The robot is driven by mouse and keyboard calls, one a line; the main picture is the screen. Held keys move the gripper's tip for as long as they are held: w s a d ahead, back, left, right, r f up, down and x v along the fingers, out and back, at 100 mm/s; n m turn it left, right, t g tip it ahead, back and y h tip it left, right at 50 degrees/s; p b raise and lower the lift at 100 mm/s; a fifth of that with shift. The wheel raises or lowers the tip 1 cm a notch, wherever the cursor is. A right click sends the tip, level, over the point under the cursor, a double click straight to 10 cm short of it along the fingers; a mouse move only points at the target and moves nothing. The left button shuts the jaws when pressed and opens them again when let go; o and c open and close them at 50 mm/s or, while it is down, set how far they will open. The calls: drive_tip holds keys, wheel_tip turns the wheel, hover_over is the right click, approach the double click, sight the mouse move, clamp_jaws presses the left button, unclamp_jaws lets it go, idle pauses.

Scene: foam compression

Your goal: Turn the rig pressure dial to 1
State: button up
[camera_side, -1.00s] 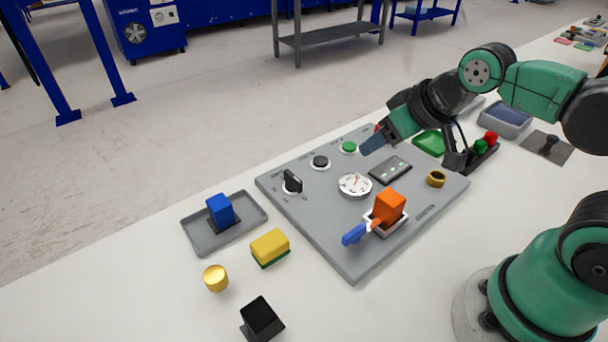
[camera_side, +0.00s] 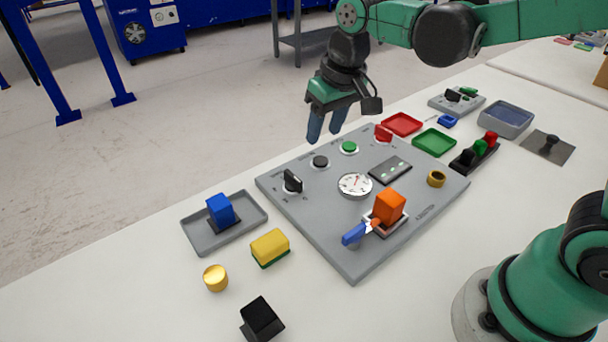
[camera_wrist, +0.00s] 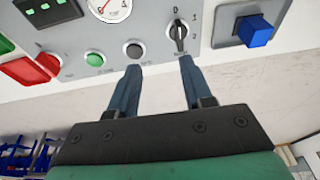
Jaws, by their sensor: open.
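The rig pressure dial appears to be the black knob (camera_side: 292,182) on a white scale at the left corner of the grey panel (camera_side: 330,235). In the wrist view the dial (camera_wrist: 179,32) shows marks 0, 1 and 2, and its bar lies roughly in line with the 0; the exact setting is hard to tell. My gripper (camera_side: 326,138) is open and empty above the panel's far edge, to the right of the dial and not touching it. In the wrist view my gripper's fingertips (camera_wrist: 160,62) point toward the panel, the right one just below the dial.
On the panel are a black button (camera_side: 320,161), a green button (camera_side: 349,147), a red switch (camera_side: 383,132), a gauge (camera_side: 355,184) and an orange block (camera_side: 390,206) by a blue-handled lever (camera_side: 354,235). A tray (camera_side: 250,231) with a blue block (camera_side: 220,209) stands left.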

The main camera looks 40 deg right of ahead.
sight(293, 176)
drive_tip(key=w+a+f+g, duration=0.2)
drive_tip(key=f, duration=0.1)
drive_tip(key=w+a+f, duration=0.1)
drive_tip(key=w, duration=0.1)
drive_tip(key=shift+w+a+f+g, duration=0.1)
drive_tip(key=shift+a+f+g, duration=0.05)
drive_tip(key=shift+f+g, duration=0.25)
drive_tip(key=shift+f, duration=2.85)
clamp_jaws()
